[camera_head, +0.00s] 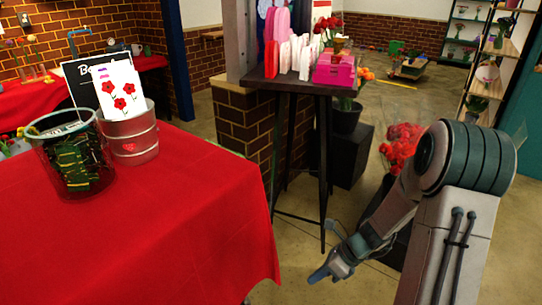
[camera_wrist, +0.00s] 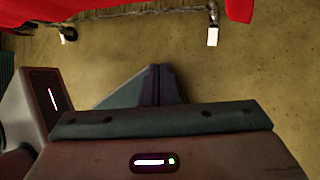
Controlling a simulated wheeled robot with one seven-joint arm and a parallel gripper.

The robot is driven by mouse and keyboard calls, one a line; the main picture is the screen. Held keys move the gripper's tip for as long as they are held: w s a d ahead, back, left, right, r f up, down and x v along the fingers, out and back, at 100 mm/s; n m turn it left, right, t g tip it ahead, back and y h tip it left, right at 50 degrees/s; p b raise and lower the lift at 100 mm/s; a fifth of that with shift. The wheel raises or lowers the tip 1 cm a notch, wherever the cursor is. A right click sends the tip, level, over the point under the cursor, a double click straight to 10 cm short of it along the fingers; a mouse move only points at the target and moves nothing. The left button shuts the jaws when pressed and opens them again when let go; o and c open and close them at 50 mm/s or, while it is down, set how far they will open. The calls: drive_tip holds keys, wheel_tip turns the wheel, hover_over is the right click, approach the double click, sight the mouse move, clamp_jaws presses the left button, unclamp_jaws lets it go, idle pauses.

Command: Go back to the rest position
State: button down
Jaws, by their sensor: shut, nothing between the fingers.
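My gripper (camera_head: 318,275) hangs low over the bare floor in the head view, to the right of the red-draped table (camera_head: 190,225) and apart from it. Its fingertips point down and to the left. In the wrist view the two fingers (camera_wrist: 158,85) meet side by side, shut with nothing between them. The floor (camera_wrist: 260,80) lies behind them. My arm bends from the right side of the head view down to the gripper.
On the red table stand a dark mesh bin (camera_head: 72,160) and a metal bucket (camera_head: 130,135) with a flower card. A tall black table (camera_head: 300,85) stands behind my gripper. Red flowers (camera_head: 400,145) are beside my arm. Open floor lies below the gripper.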

drive_tip(key=s+d+r+n+t+h+p, duration=0.1)
drive_tip(key=s+r+n+p, duration=0.3)
drive_tip(key=r+n, duration=0.4)
drive_tip(key=s+r+n+t+h+p, duration=0.1)
drive_tip(key=s+r+n+h+p, duration=0.3)
drive_tip(key=r+n, duration=0.4)
drive_tip(key=s+d+r+n+t+h+p, duration=0.1)
drive_tip(key=s+r+n+h+p, duration=0.2)
drive_tip(key=r+n, duration=0.5)
drive_tip(key=p+v, duration=0.1)
drive_tip(key=v, duration=0.9)
drive_tip(key=shift+d+r+p, duration=0.3)
drive_tip(key=shift+r+p, duration=0.1)
